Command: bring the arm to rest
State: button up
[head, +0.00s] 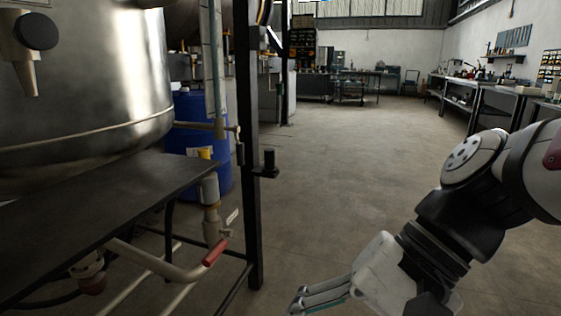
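My arm comes in from the right edge of the head view and bends down to the lower middle. My gripper (305,299) is at the bottom of the picture, pointing left. Its fingers are seen from the side and partly cut off by the lower edge, so I cannot tell whether they are apart or together. No object shows at the fingers. The gripper is to the right of the black frame post and apart from it in the picture.
At left stand a steel tank (90,90) on a dark platform (95,215), a black post (249,160), a red-handled pipe valve (215,252) and a blue drum (205,135). Open concrete floor (345,165) lies ahead. Workbenches (470,100) line the right wall.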

jog(key=s+d+f+n+t+h, duration=0.1)
jog(key=s+d+n+h, duration=0.1)
jog(key=s+d+h, duration=0.35)
jog(key=s+d+f+n+t+h, duration=0.1)
jog(key=s+d+n+h, duration=0.15)
jog(key=d, duration=0.65)
notch_tip(320, 180, up, 39)
jog(key=t+p, duration=0.4)
jog(key=p, duration=3.3)
jog(key=shift+w+d, duration=0.15)
jog(key=shift+w, duration=0.1)
